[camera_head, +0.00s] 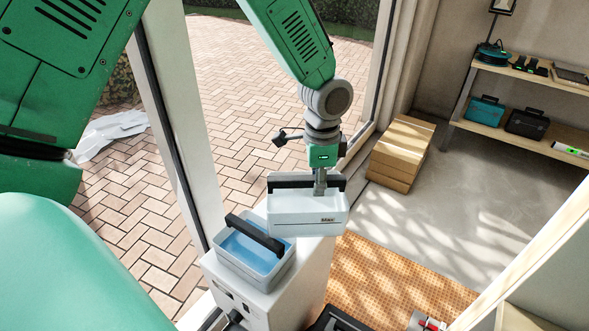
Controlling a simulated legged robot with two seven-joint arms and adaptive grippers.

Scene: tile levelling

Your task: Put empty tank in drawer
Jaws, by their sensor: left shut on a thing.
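My left gripper (320,187) points down and is shut on the black handle of a pale grey tank (308,214). This tank hangs upright above the right part of a white cabinet (302,288); whether its bottom touches anything I cannot tell. Its inside is mostly hidden. A second pale tank (255,272) with a black handle stands on the cabinet to the left, with blue liquid (245,248) in it. I cannot make out an open drawer. My right gripper is not in view.
Stacked cardboard-coloured boxes (402,150) stand behind to the right. A shelf (560,138) holds a teal case (486,110) and a black case (527,123). An orange perforated mat (395,285) covers the floor right of the cabinet. A window frame post (182,110) rises at left.

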